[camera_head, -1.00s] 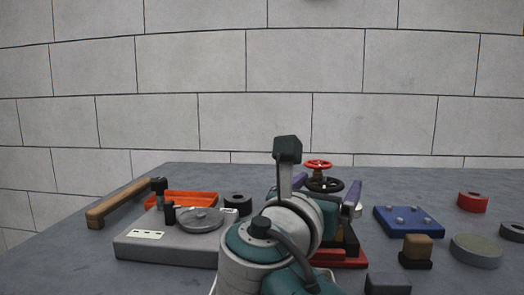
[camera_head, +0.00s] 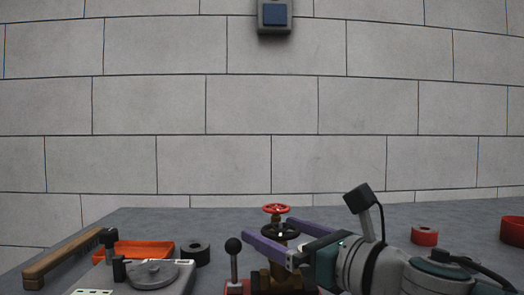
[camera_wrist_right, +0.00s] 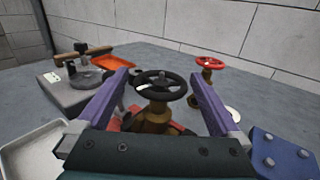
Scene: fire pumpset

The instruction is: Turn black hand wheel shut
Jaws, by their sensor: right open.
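The black hand wheel (camera_head: 280,231) sits on a brass valve body (camera_head: 268,277) in the head view. It also shows in the wrist view (camera_wrist_right: 161,94), in the middle. My right gripper (camera_head: 268,227) comes in from the right, its two purple fingers spread to either side of the black wheel. In the wrist view my right gripper (camera_wrist_right: 160,75) is open, with gaps between the fingers and the wheel rim; I see no contact. A red hand wheel (camera_head: 277,209) stands behind the black one. My left gripper is not in view.
A lever with a black ball knob (camera_head: 233,246) stands just left of the valve. A grey plate unit (camera_head: 105,277), an orange tray (camera_head: 135,251) and a black ring (camera_head: 195,254) lie left. A red ring (camera_head: 424,236) lies right. A blue block (camera_wrist_right: 282,150) is close to the right finger.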

